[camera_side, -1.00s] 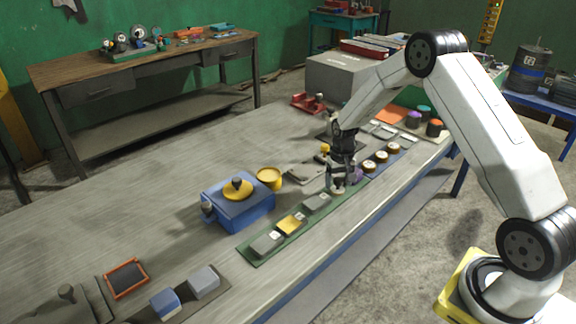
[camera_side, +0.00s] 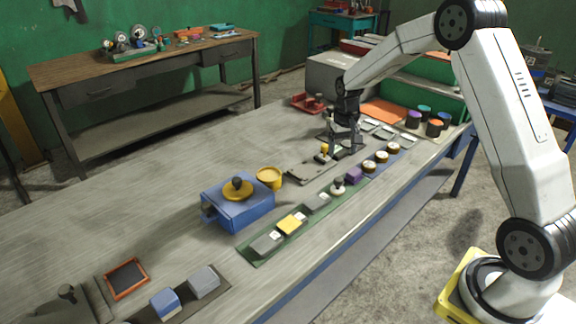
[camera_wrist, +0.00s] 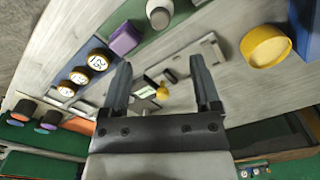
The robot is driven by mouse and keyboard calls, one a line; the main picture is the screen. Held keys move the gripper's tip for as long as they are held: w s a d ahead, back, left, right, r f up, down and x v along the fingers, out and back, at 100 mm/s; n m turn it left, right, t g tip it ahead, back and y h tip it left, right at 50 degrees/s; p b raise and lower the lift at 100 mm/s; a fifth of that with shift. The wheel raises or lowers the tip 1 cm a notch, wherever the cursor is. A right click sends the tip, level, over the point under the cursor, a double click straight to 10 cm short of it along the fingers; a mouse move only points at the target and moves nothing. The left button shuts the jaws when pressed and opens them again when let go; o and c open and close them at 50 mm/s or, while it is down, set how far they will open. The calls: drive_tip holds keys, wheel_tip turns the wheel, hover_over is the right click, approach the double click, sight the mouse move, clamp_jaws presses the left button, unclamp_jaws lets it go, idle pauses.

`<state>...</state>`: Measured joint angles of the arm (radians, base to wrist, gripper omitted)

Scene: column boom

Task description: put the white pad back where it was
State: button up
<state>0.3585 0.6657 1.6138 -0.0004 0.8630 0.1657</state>
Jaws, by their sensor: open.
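The white pad (camera_side: 338,188), a small round white piece with a dark top, sits on the green strip (camera_side: 250,254) between a grey block (camera_side: 317,204) and a purple block (camera_side: 354,175). My gripper (camera_side: 344,150) is open and empty, apart from the pad and farther along the bench. In the wrist view my open gripper (camera_wrist: 160,75) has its fingers on both sides of a grey fixture with a yellow knob (camera_wrist: 162,92), which is seen beyond them.
A yellow cup (camera_side: 269,178) and a blue box with a yellow lid (camera_side: 238,208) stand left of the strip. Round white-topped pieces (camera_side: 369,166) and dark cylinders with coloured tops (camera_side: 434,128) stand to the right. The bench's left middle is clear.

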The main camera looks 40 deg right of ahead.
drive_tip(key=shift+a, duration=0.15)
idle(0.4)
drive_tip(key=s+a+r+n+t, duration=0.2)
drive_tip(key=s+a+n, duration=0.4)
drive_tip(key=s+a, duration=1.1)
drive_tip(key=shift+s+t, duration=0.3)
drive_tip(key=shift+s, duration=0.45)
